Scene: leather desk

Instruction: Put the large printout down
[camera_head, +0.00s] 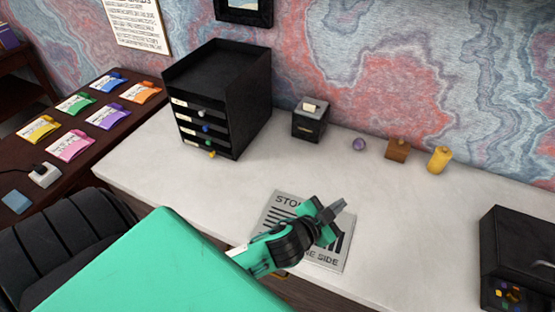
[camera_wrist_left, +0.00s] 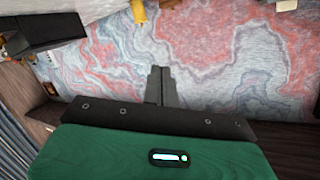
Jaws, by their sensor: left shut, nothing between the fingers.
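A large grey printout (camera_head: 333,262) with black print lies on the white desk near its front edge. The words "STO" and "NE SIDE" show on it; its middle is hidden behind my left gripper. My left gripper (camera_head: 337,210) is above the printout with its fingers together and nothing between them. In the left wrist view the shut fingers (camera_wrist_left: 161,86) point at the marbled wall, and the printout is not in that view. My right gripper is in neither view.
A black drawer unit (camera_head: 243,100) stands at the back left of the white desk (camera_head: 410,210). A small black box (camera_head: 309,124), purple ball (camera_head: 358,144), brown block (camera_head: 398,150) and yellow cylinder (camera_head: 439,159) line the back. A black machine (camera_head: 515,260) stands right. Coloured packets (camera_head: 76,104) lie on the left table.

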